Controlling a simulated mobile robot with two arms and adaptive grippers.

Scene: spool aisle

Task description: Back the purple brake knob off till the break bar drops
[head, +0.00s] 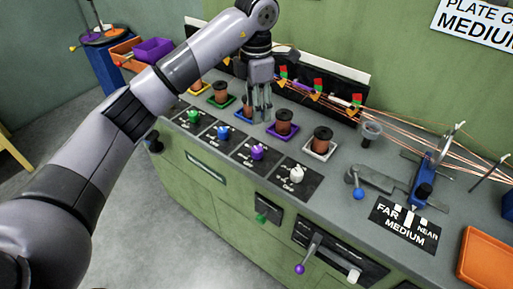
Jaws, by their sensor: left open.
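The purple brake knob (257,152) stands on a black plate on the bench top, between a blue knob and a white knob. Behind it a copper-brown spool (284,123) sits on a purple tray. My left gripper (262,118) points down with its fingers apart and empty. In the picture it is above and behind the purple knob, among the spools, not on the knob. Its height over the bench is hard to judge. Red and green flags (318,84) with orange pieces line the wires at the back. I cannot tell which part is the break bar. My right gripper is out of view.
Green (194,115), blue (223,131) and white (296,173) knobs share the row. Other spools (322,138) stand close behind. A purple-ended lever (300,268) sticks out of the cabinet front. A blue fixture (424,178) and orange tray (487,259) stand at right.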

